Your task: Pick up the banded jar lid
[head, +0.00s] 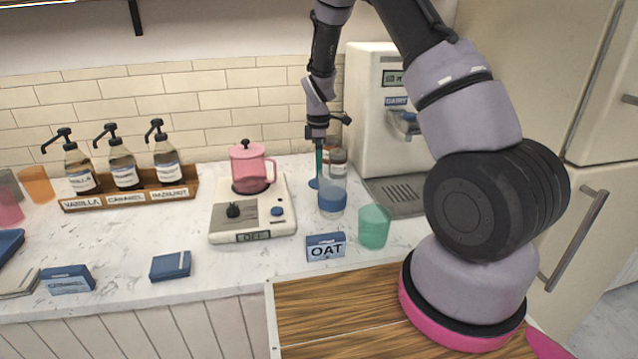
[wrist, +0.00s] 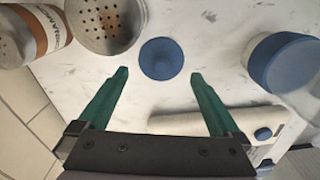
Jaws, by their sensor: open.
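A small round blue lid (wrist: 161,58) with a raised centre lies on the counter. In the wrist view it sits just beyond and between the green fingertips of my gripper (wrist: 158,74), which are spread apart with nothing between them. In the head view, my gripper (head: 319,172) points down over the counter, and a blue edge of the lid (head: 313,184) shows beside the fingers. A clear jar with a blue band (head: 331,198) stands just right of my gripper. This banded jar (wrist: 287,62) is at the right of the wrist view.
A shaker with a perforated top (wrist: 105,22) and a brown-labelled container (wrist: 24,36) are close to the lid. A scale (head: 250,222) bearing a pink pot (head: 248,170) is to the left.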

